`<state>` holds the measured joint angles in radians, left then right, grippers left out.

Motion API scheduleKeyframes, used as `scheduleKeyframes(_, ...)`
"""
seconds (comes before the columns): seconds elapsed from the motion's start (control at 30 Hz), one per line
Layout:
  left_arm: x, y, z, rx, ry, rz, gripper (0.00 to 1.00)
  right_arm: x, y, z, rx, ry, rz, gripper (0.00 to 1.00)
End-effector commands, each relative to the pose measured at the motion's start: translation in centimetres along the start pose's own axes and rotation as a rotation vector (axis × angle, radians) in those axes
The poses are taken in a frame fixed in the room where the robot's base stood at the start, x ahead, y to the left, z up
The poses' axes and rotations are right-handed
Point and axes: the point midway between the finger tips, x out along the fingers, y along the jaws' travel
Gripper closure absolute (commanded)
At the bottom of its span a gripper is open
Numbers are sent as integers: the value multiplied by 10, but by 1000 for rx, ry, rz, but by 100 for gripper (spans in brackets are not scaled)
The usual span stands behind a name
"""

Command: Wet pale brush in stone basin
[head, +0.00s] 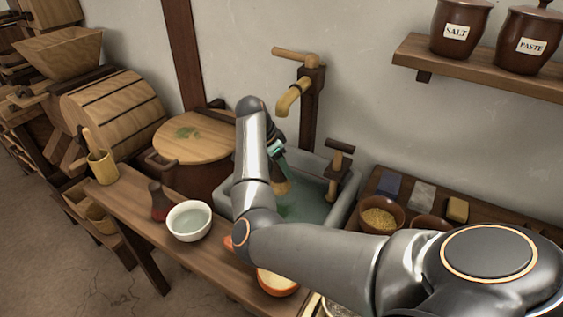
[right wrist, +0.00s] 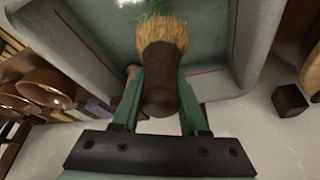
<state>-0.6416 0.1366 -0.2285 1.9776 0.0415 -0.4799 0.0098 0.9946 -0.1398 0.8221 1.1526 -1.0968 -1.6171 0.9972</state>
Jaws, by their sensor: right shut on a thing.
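The pale-bristled brush (head: 283,188) is in my right gripper (head: 277,150), bristles pointing down inside the stone basin (head: 346,212). In the right wrist view, the green fingers of my right gripper (right wrist: 160,108) are shut on the brush's dark brown handle (right wrist: 160,90). Its straw-coloured bristles (right wrist: 162,38) point away over greenish water within the grey basin walls (right wrist: 245,45). I cannot tell whether the bristle tips touch the water. My arm hides part of the basin in the head view. My left gripper is not in view.
A wooden tap (head: 290,98) stands behind the basin and a wooden lever post (head: 338,168) at its right. A white bowl (head: 188,220) and dark red bottle (head: 160,200) stand on the front bench. A lidded tub (head: 190,172) is left; a bowl of grain (head: 381,216) is right.

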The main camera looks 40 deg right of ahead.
Motion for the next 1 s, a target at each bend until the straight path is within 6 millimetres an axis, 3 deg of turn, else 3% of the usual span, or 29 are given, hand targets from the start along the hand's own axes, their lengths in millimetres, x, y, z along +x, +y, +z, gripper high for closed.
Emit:
scheduleKeyframes(0.5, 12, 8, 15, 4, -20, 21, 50, 48, 0, 20, 0, 0, 0, 100)
scheduleKeyframes(1.0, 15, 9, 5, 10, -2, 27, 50, 59, 0, 24, 1, 1, 0, 100)
